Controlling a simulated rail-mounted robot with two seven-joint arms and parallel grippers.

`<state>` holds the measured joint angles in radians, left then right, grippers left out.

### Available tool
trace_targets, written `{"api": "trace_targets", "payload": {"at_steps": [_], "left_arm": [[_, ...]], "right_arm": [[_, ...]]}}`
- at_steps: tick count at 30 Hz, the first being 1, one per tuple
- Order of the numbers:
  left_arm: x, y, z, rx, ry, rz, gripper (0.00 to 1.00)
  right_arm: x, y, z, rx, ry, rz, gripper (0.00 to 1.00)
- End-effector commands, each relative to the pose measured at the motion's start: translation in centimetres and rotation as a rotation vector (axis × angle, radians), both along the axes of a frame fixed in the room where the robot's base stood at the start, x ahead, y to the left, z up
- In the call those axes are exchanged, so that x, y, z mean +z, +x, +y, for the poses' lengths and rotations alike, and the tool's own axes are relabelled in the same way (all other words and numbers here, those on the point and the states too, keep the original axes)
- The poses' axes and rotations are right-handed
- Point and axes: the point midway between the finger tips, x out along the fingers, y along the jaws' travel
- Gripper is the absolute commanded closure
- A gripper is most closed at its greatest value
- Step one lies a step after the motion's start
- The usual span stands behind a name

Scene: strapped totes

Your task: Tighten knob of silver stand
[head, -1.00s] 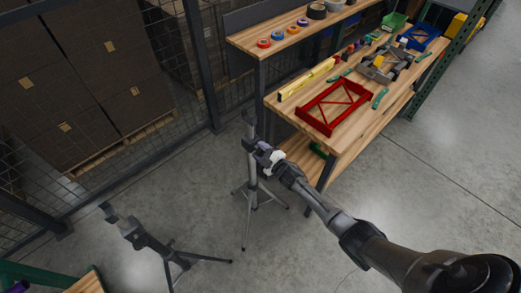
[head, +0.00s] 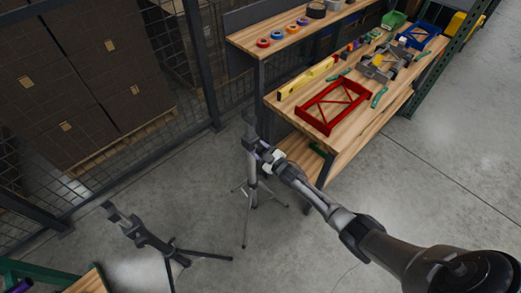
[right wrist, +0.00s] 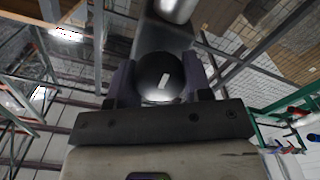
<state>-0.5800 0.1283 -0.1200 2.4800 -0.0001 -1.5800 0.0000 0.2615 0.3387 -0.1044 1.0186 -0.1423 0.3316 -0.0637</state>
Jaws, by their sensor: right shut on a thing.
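The silver stand (head: 251,188) stands upright on its tripod legs on the concrete floor, left of the workbench. My right gripper (head: 262,154) is at the upper part of this stand, on its right side. In the right wrist view, a round black knob (right wrist: 160,76) with a white mark sits between the two purple-grey fingers, and the gripper (right wrist: 160,82) is shut on it. The white mark is tilted. In the head view the knob is hidden by the gripper. My left gripper is not in view.
A dark stand (head: 142,234) stands at the lower left. The wooden workbench (head: 350,137) at the right holds a red frame (head: 334,106), a yellow level (head: 306,79) and tools. A mesh fence (head: 110,158) with boxes behind is at the left. Floor around the stand is open.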

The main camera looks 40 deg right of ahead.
Motion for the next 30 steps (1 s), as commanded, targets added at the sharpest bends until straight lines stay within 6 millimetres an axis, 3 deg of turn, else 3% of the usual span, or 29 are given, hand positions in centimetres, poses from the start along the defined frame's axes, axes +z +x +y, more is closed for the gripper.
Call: {"api": "trace_targets", "payload": {"at_steps": [8, 9, 16, 25, 30], "left_arm": [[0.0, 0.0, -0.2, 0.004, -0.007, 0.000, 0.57], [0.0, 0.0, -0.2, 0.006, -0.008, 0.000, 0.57], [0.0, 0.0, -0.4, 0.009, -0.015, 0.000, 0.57], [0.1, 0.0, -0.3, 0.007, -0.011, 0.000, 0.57], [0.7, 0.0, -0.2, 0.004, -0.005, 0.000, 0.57]], "right_arm": [[0.0, 0.0, 0.0, 0.001, -0.001, -0.001, 0.78], [0.0, 0.0, 0.0, 0.001, -0.001, -0.001, 0.52], [0.0, 0.0, 0.0, 0.001, -0.001, -0.001, 0.30], [0.0, -0.2, 0.0, 0.000, -0.001, 0.000, 0.29], [0.0, -2.1, -0.1, 0.001, -0.002, 0.003, 0.29]]}}
